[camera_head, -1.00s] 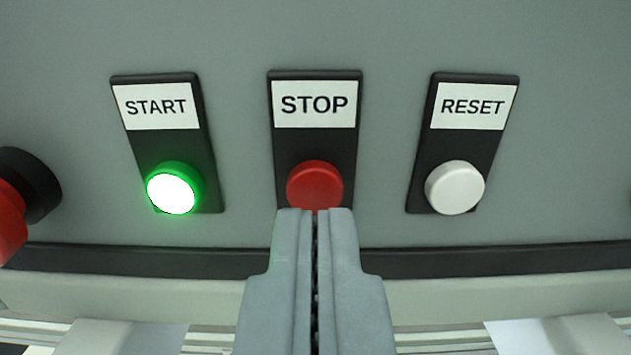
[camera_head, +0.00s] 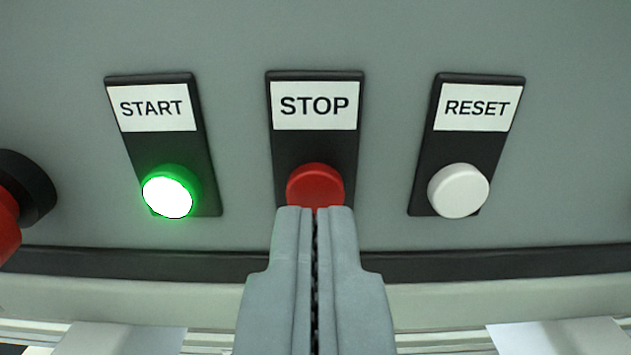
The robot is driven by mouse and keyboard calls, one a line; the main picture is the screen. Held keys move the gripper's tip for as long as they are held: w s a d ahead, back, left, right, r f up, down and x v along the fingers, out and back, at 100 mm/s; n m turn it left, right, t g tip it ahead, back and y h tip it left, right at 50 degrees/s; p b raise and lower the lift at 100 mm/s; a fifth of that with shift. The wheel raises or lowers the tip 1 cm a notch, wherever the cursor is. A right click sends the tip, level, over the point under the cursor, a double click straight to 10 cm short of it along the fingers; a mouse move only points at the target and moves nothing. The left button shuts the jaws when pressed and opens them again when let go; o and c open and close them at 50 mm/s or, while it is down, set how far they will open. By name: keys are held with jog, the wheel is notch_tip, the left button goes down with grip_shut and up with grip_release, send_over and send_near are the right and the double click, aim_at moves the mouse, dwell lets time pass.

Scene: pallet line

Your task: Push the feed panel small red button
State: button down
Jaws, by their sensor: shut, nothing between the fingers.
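The small red button (camera_head: 315,184) sits on a black plate labelled STOP (camera_head: 314,106) in the middle of the grey panel. My gripper (camera_head: 315,210) is shut and empty, with its two grey fingers side by side. Its fingertips overlap the lower edge of the red button in the picture. The bottom of the button is hidden behind them. I cannot tell whether the fingertips touch it.
A lit green START button (camera_head: 167,192) is to the left and a white RESET button (camera_head: 459,190) to the right. A larger red button with a black collar (camera_head: 27,187) shows at the left edge. A dark strip (camera_head: 130,263) runs below the buttons.

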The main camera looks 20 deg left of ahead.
jog(key=shift+x, duration=0.85)
dwell(0.6)
jog(key=shift+s, duration=0.1)
jog(key=shift+v, duration=2.4)
jog(key=s+d+f+m+h, duration=0.1)
jog(key=s+d+f, duration=0.1)
jog(key=s+d, duration=0.55)
jog(key=s+d+f+h, duration=0.15)
jog(key=s+d, duration=0.25)
jog(key=s, duration=0.6)
jog(key=s+d+f+m, duration=0.1)
jog(key=s+d+f, duration=0.1)
jog(key=s+d, duration=0.45)
jog(key=s+d+f+h, duration=0.1)
jog(key=s+d+f, duration=0.2)
jog(key=s+f, duration=0.6)
jog(key=s+d+f+m+h, duration=0.1)
jog(key=s+d+f, duration=0.2)
jog(key=s+f, duration=0.6)
jog(key=s, duration=0.7)
jog(key=shift+d+f, duration=0.3)
